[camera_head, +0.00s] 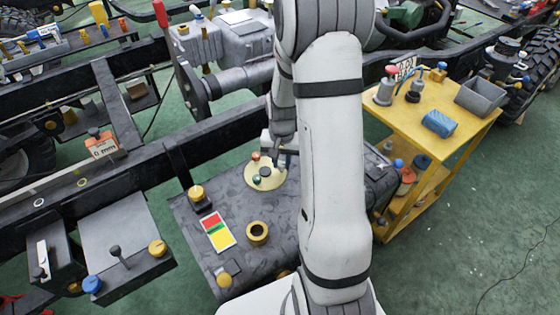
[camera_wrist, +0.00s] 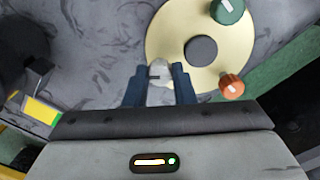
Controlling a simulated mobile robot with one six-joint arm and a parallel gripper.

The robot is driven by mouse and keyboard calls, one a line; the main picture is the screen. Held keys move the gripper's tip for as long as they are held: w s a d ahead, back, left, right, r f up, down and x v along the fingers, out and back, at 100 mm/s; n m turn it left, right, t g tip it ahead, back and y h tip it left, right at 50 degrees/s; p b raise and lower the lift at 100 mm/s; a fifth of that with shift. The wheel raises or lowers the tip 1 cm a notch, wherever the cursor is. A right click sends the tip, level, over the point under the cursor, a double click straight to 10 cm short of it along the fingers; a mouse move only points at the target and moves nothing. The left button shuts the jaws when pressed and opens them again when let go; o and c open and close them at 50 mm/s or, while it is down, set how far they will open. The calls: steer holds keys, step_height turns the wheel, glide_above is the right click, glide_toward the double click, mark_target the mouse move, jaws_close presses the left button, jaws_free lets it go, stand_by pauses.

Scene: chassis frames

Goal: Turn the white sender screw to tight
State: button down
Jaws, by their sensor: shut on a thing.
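The round cream sender plate (camera_head: 264,174) lies on top of the dark grey tank, partly hidden behind my arm in the head view. In the wrist view the plate (camera_wrist: 170,45) carries a dark centre cap (camera_wrist: 201,49), a green screw (camera_wrist: 227,10) and an orange screw (camera_wrist: 231,86). The white sender screw (camera_wrist: 160,74) sits at the plate's lower left edge. My gripper (camera_wrist: 160,82) is shut on the white screw, one dark finger on each side. Its slot is partly hidden, so I cannot tell its angle.
The tank top (camera_head: 240,210) also carries a brass filler ring (camera_head: 257,233), a yellow cap (camera_head: 196,192) and a red, green and yellow card (camera_head: 217,231). A yellow cart (camera_head: 440,95) stands at the right. Chassis rails run behind.

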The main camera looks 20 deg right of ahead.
mark_target(282, 164)
steer(key=m, duration=0.4)
steer(key=shift+m, duration=0.3)
steer(key=m, duration=0.4)
steer(key=shift+m, duration=0.3)
steer(key=c, duration=1.2)
jaws_free()
step_height(282, 164, up, 8)
steer(key=shift+f+p, duration=0.1)
steer(key=shift+p, duration=0.7)
